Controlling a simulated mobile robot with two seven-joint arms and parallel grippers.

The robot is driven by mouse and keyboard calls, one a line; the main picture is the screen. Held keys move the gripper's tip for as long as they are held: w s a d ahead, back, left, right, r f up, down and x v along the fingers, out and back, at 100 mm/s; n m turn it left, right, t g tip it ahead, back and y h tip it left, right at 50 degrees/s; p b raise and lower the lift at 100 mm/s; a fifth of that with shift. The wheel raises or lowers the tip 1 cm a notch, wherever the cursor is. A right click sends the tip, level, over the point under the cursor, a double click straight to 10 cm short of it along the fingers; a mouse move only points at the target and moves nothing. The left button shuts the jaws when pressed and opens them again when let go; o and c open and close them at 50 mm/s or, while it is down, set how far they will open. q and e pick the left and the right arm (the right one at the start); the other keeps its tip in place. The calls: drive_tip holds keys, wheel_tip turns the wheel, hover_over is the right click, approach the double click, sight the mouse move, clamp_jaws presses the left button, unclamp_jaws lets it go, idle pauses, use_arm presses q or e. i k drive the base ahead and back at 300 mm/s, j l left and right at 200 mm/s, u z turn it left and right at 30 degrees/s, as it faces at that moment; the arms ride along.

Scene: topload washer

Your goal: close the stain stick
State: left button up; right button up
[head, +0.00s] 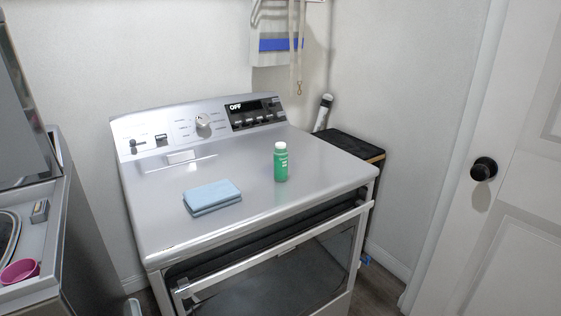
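A small green bottle with a whitish top (281,162) stands upright on the grey top of the machine, right of the middle. It may be the stain stick, but its label is too small to read. I cannot tell whether its top is a cap in place. Neither of my grippers shows in the head view.
A folded blue cloth (212,196) lies left of the bottle on the machine top (235,165). The control panel (200,125) rises behind. The machine's front door (280,270) looks ajar. Another appliance with a pink cup (20,271) stands at left; a white door (510,200) at right.

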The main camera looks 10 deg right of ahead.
sight(280, 153)
drive_tip(key=i+l+u, duration=0.1)
drive_tip(key=l, duration=1.25)
drive_tip(key=i+u, duration=0.05)
